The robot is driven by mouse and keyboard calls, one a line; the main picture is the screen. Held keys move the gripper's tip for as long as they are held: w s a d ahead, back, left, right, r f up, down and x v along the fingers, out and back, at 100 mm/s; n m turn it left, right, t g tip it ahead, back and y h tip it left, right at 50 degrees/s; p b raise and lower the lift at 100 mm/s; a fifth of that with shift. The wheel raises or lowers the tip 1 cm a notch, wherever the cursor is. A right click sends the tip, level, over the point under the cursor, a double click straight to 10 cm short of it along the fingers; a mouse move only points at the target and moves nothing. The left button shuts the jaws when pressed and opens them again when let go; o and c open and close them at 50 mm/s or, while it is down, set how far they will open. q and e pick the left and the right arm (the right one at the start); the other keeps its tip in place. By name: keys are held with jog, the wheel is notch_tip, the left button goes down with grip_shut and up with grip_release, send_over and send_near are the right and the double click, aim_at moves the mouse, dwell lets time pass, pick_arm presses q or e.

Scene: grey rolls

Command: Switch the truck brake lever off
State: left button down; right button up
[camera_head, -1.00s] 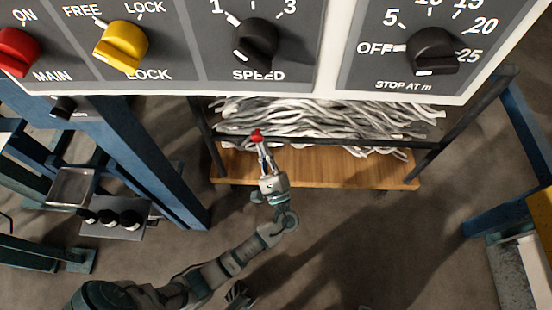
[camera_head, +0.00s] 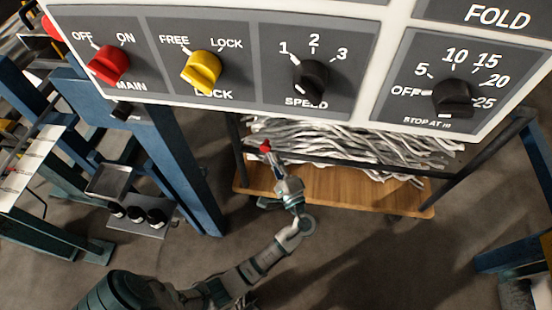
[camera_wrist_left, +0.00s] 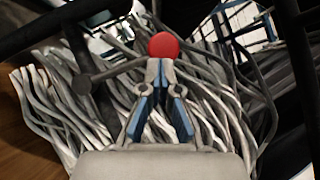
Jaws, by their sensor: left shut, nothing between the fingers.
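The brake lever shows in the left wrist view as a thin grey rod ending in a red ball knob (camera_wrist_left: 163,45). The rod runs from the knob down-left to a dark round pivot on a black rail. In the head view the red knob (camera_head: 265,146) is small, at the left part of the truck's upper rail. My left gripper (camera_head: 273,161) is shut and empty, its fingertips right at the knob. In the left wrist view the fingertips (camera_wrist_left: 160,69) overlap the knob's lower edge; whether they touch it I cannot tell. My right gripper is not in view.
The truck has a wooden deck (camera_head: 330,193) and carries grey-white strands (camera_head: 360,148). A control panel with a yellow knob (camera_head: 202,72) and other dials fills the top. A blue post (camera_head: 180,160) stands left of the truck. The floor (camera_head: 370,260) in front is open.

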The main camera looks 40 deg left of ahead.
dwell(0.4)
pick_arm(q)
jog(key=v, duration=1.2)
jog(key=shift+f, duration=0.15)
